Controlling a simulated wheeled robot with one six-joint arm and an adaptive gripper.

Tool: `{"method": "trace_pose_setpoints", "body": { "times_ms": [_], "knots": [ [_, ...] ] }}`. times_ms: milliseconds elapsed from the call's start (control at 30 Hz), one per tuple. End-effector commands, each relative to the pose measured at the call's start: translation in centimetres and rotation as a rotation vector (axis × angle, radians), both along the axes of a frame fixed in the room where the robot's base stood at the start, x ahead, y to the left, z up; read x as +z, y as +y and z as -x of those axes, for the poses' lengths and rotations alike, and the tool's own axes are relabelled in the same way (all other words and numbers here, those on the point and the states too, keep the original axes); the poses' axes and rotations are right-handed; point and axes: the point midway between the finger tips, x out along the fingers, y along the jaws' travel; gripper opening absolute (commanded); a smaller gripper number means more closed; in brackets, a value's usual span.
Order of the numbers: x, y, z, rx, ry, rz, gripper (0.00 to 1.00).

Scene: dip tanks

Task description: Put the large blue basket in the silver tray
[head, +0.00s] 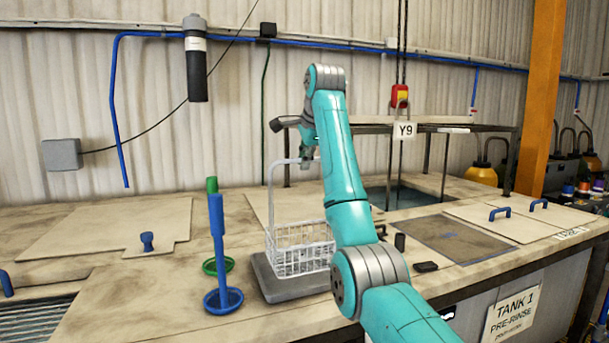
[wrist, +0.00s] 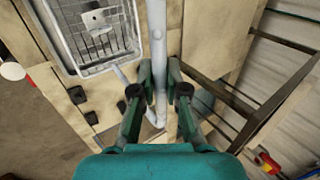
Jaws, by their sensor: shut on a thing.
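My gripper (head: 309,158) is shut on the tall handle (head: 271,195) of a white wire basket (head: 300,250). In the wrist view, the fingers (wrist: 159,88) close around the pale handle bar (wrist: 158,45), and the basket (wrist: 97,48) shows at upper left with a small pale piece inside. The basket is upright over a flat grey tray or slab (head: 290,291); I cannot tell whether it touches it. A blue basket-like item (head: 222,300) with a round dish base and upright blue handle stands on the bench to the left, apart from my gripper.
A green item (head: 212,266) of similar shape stands just behind the blue one. A dark frame (head: 440,128) with a Y9 sign (head: 405,130) stands over an open tank at the right. Covers with blue handles (head: 500,212) lie farther right. The left bench is mostly clear.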

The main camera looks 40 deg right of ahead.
Motion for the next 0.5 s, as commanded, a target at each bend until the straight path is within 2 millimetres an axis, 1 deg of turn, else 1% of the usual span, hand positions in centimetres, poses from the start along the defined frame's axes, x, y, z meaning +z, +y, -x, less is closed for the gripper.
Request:
{"method": "trace_pose_setpoints", "body": {
  "times_ms": [100, 233, 500],
  "knots": [
    [-1.6, 0.0, 0.0, 0.000, 0.000, 0.000, 0.00],
    [-3.1, 0.0, 0.1, 0.000, 0.000, 0.000, 0.00],
    [-3.3, 0.0, 0.1, 0.000, -0.002, 0.001, 0.00]
  ]
}}
